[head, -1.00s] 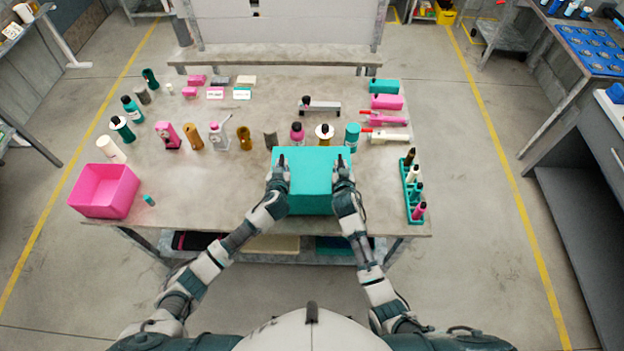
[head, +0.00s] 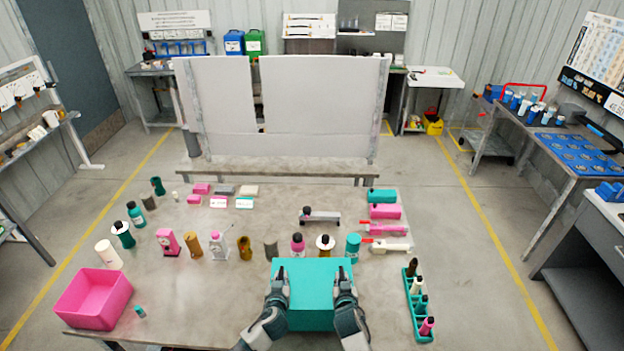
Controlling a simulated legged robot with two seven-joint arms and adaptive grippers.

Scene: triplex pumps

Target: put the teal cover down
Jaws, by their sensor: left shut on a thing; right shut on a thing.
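The teal cover (head: 312,290) is a large box-like block at the front middle of the table. My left gripper (head: 281,275) is shut on its left part, and my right gripper (head: 343,275) is shut on its right part. The cover hides the table's front edge behind it. I cannot tell whether its underside touches the tabletop or hangs above it.
The table (head: 200,290) has a pink bin (head: 95,298) at the front left and a teal rack (head: 418,308) with several bottles at the right. A row of pump parts and bottles, including a teal cylinder (head: 352,247), stands just behind the cover. Bare tabletop lies left of it.

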